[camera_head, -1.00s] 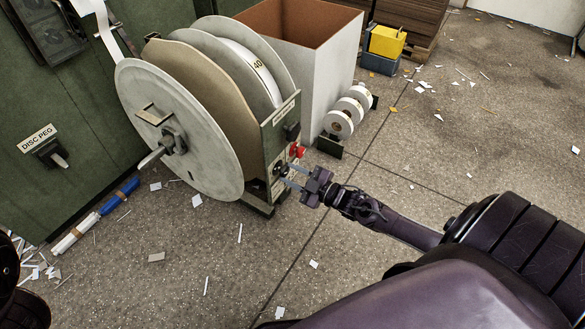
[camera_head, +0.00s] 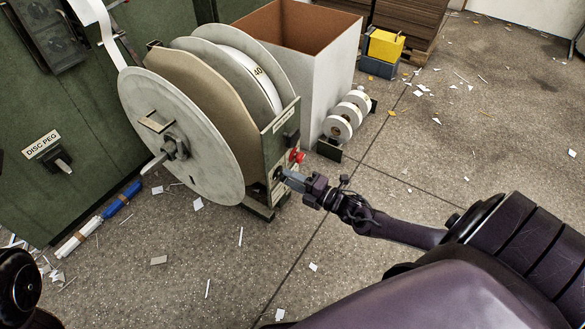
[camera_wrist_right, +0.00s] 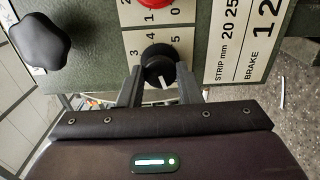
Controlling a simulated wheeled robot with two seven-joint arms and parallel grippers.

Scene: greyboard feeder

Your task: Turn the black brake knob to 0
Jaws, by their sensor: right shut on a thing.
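The black brake knob (camera_wrist_right: 158,68) sits on the pale scale plate (camera_wrist_right: 135,40) of the reel stand, below a red knob (camera_wrist_right: 150,10) in the right wrist view. Its white pointer mark points down in that view, toward my gripper; the figures 3, 4 and 5 show around its upper side, and the lower side of the scale is hidden. My right gripper (camera_wrist_right: 160,84) is shut on the knob, one finger on each side. In the head view my right gripper (camera_head: 286,178) meets the stand's front edge. My left gripper is not in view.
The big paper reel (camera_head: 180,135) stands left of the knob. A black star knob (camera_wrist_right: 40,41) is on the panel's left in the wrist view. A white bin (camera_head: 325,75) and small tape rolls (camera_head: 338,127) stand behind. The floor to the right is mostly clear, with paper scraps.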

